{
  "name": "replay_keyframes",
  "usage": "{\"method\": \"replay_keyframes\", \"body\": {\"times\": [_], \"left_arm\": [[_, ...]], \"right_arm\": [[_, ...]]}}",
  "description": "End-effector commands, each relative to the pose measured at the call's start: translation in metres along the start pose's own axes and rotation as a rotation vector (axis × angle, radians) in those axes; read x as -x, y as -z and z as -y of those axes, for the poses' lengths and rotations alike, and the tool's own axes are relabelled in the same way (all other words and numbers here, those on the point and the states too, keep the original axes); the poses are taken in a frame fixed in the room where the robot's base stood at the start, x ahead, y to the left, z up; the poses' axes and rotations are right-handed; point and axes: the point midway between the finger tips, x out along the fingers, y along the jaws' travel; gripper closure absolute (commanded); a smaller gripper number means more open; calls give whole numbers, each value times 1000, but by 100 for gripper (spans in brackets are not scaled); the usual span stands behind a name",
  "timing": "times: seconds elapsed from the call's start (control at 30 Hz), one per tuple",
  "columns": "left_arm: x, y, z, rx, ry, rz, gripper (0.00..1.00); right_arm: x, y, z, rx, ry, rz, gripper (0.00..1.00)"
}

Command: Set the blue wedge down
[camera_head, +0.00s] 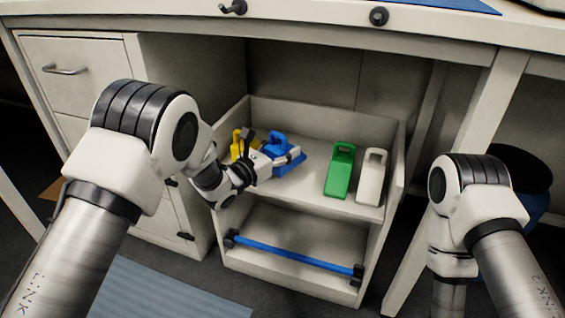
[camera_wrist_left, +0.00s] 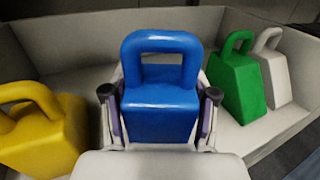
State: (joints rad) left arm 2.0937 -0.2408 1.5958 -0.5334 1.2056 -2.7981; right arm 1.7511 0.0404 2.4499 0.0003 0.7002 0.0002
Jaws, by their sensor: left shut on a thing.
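The blue wedge (camera_head: 283,158) has a loop handle on top and is at the upper shelf of a white cart (camera_head: 357,207). It also shows upright in the left wrist view (camera_wrist_left: 161,100), between the two fingers. My left gripper (camera_head: 276,158) is shut on the blue wedge; its fingertips (camera_wrist_left: 160,98) flank the body below the handle. I cannot tell whether the wedge's underside touches the shelf, as the gripper hides it. My right arm shows at the right of the head view, but its gripper is not seen.
A yellow wedge (camera_head: 237,146) stands left of the blue one. A green wedge (camera_head: 340,172) and a white wedge (camera_head: 372,176) stand to the right, with bare shelf between blue and green. The cart has raised walls and a blue bar (camera_head: 293,256) below. A desk overhangs it.

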Motion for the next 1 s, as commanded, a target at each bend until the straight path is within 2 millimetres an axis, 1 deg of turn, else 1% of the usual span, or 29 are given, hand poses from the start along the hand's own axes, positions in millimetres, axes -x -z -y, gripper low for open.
{"method": "replay_keyframes", "body": {"times": [0.03,0.1,0.13,0.33,0.47,0.5,0.57,0.87,0.93,0.97,1.0], "left_arm": [[0,15,0,1,0,-1,100],[0,27,0,1,0,0,100],[0,30,0,1,-1,0,100],[1,28,0,0,-1,0,100],[1,32,0,0,-1,0,100],[1,32,0,0,-1,-1,39],[1,31,0,0,-1,-1,18],[1,30,0,0,-1,-1,17],[1,26,0,0,-1,-1,17],[2,25,-1,1,-1,-1,17],[7,26,-1,2,-2,-3,17]], "right_arm": [[-11,0,0,-1,0,-1,58],[-19,0,0,-3,0,-1,58],[-20,1,0,-4,0,-2,58],[-17,1,-1,-4,0,-3,58],[-21,1,-1,-5,-1,-3,58],[-21,1,-1,-5,-1,-3,58],[-20,1,-1,-5,-1,-3,58],[-20,1,-1,-5,0,-3,58],[-16,1,-1,-5,0,-2,58],[-13,1,0,-4,0,-2,58],[-12,1,0,-4,0,-2,58]]}}
